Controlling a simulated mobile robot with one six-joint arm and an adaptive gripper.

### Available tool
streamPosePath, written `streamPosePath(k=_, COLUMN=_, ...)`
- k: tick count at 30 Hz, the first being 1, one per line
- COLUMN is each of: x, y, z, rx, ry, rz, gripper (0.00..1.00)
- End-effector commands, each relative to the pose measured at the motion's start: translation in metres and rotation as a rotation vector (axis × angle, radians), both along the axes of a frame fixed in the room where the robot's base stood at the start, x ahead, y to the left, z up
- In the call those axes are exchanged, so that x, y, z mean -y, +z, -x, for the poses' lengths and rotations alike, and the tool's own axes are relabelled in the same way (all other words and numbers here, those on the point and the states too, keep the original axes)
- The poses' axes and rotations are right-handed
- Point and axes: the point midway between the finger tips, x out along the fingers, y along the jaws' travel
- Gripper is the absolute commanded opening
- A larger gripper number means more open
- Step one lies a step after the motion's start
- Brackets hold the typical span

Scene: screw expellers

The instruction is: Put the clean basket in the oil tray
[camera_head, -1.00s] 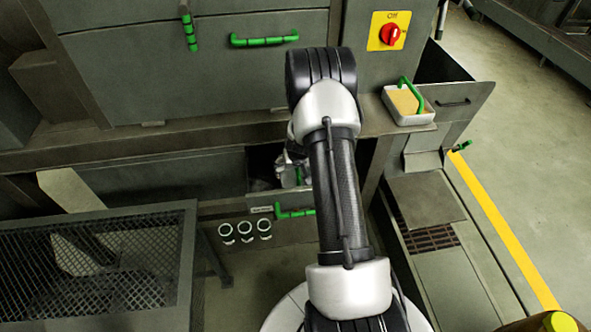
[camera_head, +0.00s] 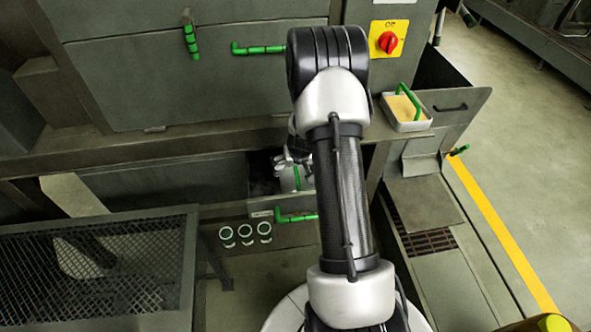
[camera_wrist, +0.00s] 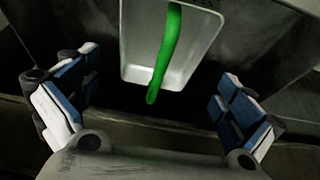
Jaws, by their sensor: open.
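A white basket with a green handle (camera_wrist: 165,50) lies ahead of my gripper in the wrist view, its visible inside bare. In the head view it shows in the open drawer under the bench (camera_head: 285,180), partly covered by my gripper and arm. My gripper (camera_wrist: 157,88) is open, with a finger on each side of the handle's near end and nothing held. In the head view my gripper (camera_head: 293,157) is small and partly hidden, above the drawer. Whether it touches the basket I cannot tell. I cannot tell which part is the oil tray.
A second white basket (camera_head: 424,123) with a green handle and yellowish contents stands on the bench's right end. The drawer front (camera_head: 262,214) has a green handle. A mesh-topped table (camera_head: 192,270) is at lower left. Several white-and-green cups (camera_head: 245,234) stand near the drawer.

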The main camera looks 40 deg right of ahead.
Motion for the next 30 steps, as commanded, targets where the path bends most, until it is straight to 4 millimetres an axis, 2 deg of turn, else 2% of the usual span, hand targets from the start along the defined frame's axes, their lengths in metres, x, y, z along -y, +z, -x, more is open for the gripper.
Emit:
streamPosePath(k=1, x=-0.002, y=0.015, z=0.003, rx=0.002, ry=0.0, rz=0.001, gripper=1.0)
streamPosePath(k=3, x=-0.005, y=0.026, z=0.008, rx=0.001, ry=0.0, rz=0.001, gripper=1.0)
streamPosePath(k=11, x=-0.012, y=0.051, z=0.016, rx=0.002, ry=0.004, rz=-0.001, gripper=1.0)
streamPosePath(k=14, x=-0.025, y=0.074, z=0.011, rx=0.012, ry=0.029, rz=-0.003, gripper=1.0)
streamPosePath(k=17, x=-0.055, y=0.116, z=0.005, rx=0.028, ry=0.081, rz=-0.012, gripper=1.0)
streamPosePath(k=18, x=-0.071, y=0.137, z=0.005, rx=0.035, ry=0.108, rz=-0.016, gripper=1.0)
streamPosePath(k=22, x=-0.129, y=0.203, z=0.018, rx=0.044, ry=0.203, rz=-0.034, gripper=1.0)
streamPosePath(k=26, x=-0.184, y=0.258, z=0.049, rx=0.046, ry=0.293, rz=-0.042, gripper=1.0)
streamPosePath(k=30, x=-0.234, y=0.302, z=0.097, rx=0.042, ry=0.38, rz=-0.04, gripper=1.0)
